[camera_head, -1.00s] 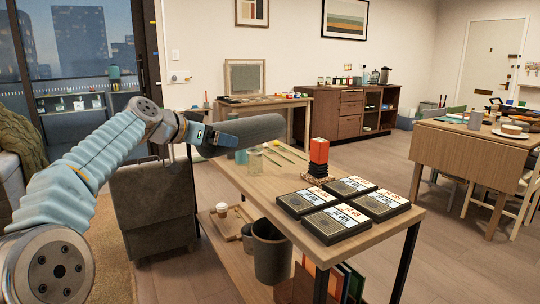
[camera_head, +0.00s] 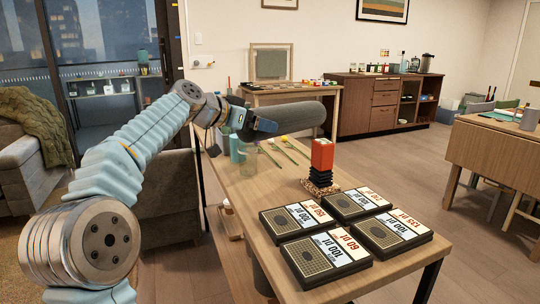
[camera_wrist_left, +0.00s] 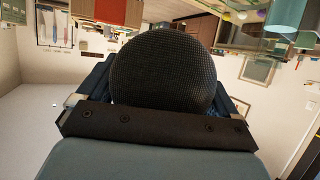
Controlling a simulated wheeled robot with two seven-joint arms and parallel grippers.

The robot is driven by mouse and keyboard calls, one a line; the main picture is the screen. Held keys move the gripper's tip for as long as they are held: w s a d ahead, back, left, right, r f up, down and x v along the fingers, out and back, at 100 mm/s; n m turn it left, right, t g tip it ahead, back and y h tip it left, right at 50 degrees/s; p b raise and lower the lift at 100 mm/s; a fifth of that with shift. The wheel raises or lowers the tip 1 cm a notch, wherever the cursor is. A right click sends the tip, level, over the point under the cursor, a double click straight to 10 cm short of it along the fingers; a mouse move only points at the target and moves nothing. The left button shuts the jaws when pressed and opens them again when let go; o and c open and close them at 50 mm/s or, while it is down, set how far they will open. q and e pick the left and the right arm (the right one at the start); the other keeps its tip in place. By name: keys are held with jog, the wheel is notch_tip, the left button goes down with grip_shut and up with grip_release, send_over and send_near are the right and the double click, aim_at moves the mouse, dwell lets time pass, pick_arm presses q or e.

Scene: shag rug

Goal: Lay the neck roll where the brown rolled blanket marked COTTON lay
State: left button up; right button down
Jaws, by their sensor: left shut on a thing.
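The neck roll (camera_head: 298,117) is a dark grey, fabric-covered cylinder. My left gripper (camera_head: 262,124) is shut on it near one end and holds it in the air, roughly level, its free end pointing right. In the head view it appears over the far part of the near table. In the left wrist view the roll's round, woven end (camera_wrist_left: 165,72) fills the middle, between the jaws. My right gripper is not in view. No brown rolled blanket marked COTTON shows in these frames.
The near wooden table (camera_head: 235,190) bears several dark boxes with number labels (camera_head: 325,258), a red-and-black stack (camera_head: 322,160), a glass jar (camera_head: 248,148) and green stems. A grey sofa (camera_head: 25,165) with a green throw (camera_head: 40,125) stands left. Open floor (camera_head: 480,240) lies right.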

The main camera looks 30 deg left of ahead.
aim_at(253, 136)
pick_arm(q)
jog(key=f, duration=0.1)
jog(key=f+b, duration=0.2)
jog(key=shift+s+a+f, duration=0.1)
jog(key=shift+s+f, duration=0.1)
jog(key=shift+s, duration=0.05)
jog(key=shift+t, duration=0.3)
jog(key=f+b, duration=0.2)
jog(key=f, duration=0.2)
jog(key=f+b, duration=0.2)
jog(key=f, duration=0.2)
jog(key=f+b, duration=0.2)
jog(key=f, duration=0.2)
jog(key=shift+s+f, duration=0.2)
jog(key=shift+s, duration=0.05)
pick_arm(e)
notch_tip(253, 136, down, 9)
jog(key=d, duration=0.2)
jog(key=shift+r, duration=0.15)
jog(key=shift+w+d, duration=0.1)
pick_arm(q)
jog(key=shift+f+b, duration=0.15)
jog(key=shift+b, duration=0.2)
jog(key=o, duration=0.9)
jog(key=shift+c, duration=0.2)
